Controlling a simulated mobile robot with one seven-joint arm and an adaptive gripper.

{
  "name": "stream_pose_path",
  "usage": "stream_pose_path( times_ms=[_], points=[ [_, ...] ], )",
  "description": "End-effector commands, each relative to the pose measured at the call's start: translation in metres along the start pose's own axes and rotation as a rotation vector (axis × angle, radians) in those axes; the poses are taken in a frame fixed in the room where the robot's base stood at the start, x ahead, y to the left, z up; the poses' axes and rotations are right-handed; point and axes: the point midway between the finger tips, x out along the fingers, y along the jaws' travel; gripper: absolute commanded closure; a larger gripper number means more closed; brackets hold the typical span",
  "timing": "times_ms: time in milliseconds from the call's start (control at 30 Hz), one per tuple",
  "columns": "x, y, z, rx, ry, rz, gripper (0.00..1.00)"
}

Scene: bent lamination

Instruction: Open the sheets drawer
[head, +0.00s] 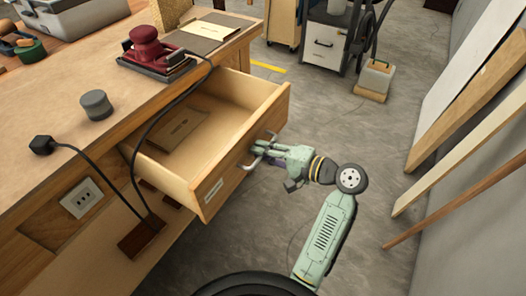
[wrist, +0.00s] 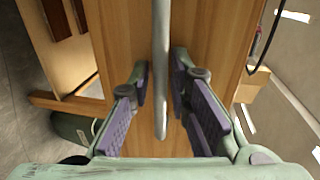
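The wooden drawer (head: 205,187) stands pulled out from the workbench, with a brown sheet or folder (head: 178,128) lying inside. A small pale label (head: 213,190) is on its front; I cannot read it. The metal bar handle (head: 262,150) is on the drawer front, and it runs upright through the middle of the wrist view (wrist: 160,65). My gripper (head: 264,152) is at the handle. In the wrist view its two purple-padded fingers (wrist: 160,88) stand apart, one on each side of the bar, with narrow gaps visible.
The bench top (head: 60,105) holds a red sander (head: 147,48), a grey cylinder (head: 96,104) and a clipboard (head: 208,32). A black cord (head: 137,150) hangs down across the drawer's left side. Boards (head: 465,85) lean on the right wall.

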Motion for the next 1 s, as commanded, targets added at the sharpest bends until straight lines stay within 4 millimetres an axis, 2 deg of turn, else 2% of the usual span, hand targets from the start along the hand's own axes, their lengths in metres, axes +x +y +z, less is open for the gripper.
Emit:
stream_pose_path(
  times_ms=[133, 400, 533, 1000],
  points=[
    [0.0, 0.0, 0.0, 0.0, 0.0, 0.0, 0.71],
    [-0.001, 0.0, 0.0, 0.0, 0.001, 0.0, 0.71],
    [-0.009, 0.0, -0.001, 0.0, 0.002, 0.0, 0.71],
    [-0.1, -0.001, -0.001, -0.001, 0.003, 0.0, 0.71]
  ],
)
